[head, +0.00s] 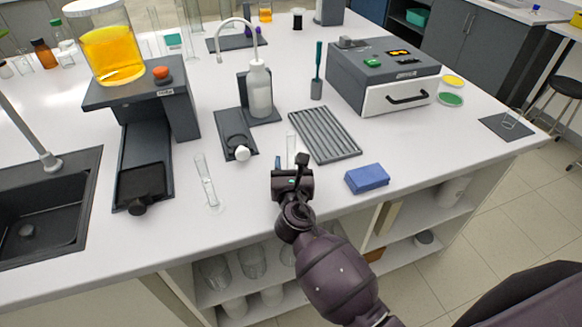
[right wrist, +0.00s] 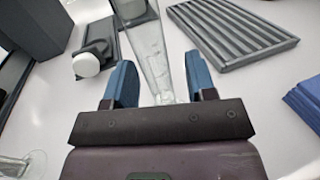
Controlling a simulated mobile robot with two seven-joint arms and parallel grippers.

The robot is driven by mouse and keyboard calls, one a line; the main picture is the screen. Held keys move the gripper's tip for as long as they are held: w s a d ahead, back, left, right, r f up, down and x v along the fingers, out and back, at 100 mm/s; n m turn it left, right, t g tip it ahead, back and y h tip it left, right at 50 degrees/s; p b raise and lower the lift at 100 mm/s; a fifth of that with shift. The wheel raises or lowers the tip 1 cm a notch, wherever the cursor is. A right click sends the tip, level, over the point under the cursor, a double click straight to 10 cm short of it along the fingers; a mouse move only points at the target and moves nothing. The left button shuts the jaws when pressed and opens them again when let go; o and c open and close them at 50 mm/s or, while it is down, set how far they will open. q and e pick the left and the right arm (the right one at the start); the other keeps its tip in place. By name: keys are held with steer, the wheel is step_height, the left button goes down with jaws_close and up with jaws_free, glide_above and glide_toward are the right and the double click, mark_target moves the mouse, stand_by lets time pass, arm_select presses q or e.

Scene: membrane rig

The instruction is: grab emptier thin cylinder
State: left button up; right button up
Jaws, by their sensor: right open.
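One clear thin cylinder (head: 291,148) stands just beyond my right gripper (head: 299,164), its lower part hidden by the gripper in the head view. In the right wrist view this cylinder (right wrist: 147,45) shows between the two blue fingers of my right gripper (right wrist: 160,78), which are apart and not closed on it. A second clear thin cylinder (head: 205,180) stands to the left, nearer the sink; its foot (right wrist: 16,165) shows at the lower left of the wrist view. I cannot tell the fill of either. My left gripper is not in view.
A ribbed grey tray (head: 324,135) lies right of the near cylinder, with a blue block (head: 367,178) in front. A dark plate with a white knob (head: 242,153) is on the left. A wash bottle (head: 260,90) stands behind. The counter's front edge is close.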

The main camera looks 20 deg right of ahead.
steer(key=shift+x, duration=0.85)
jaws_close()
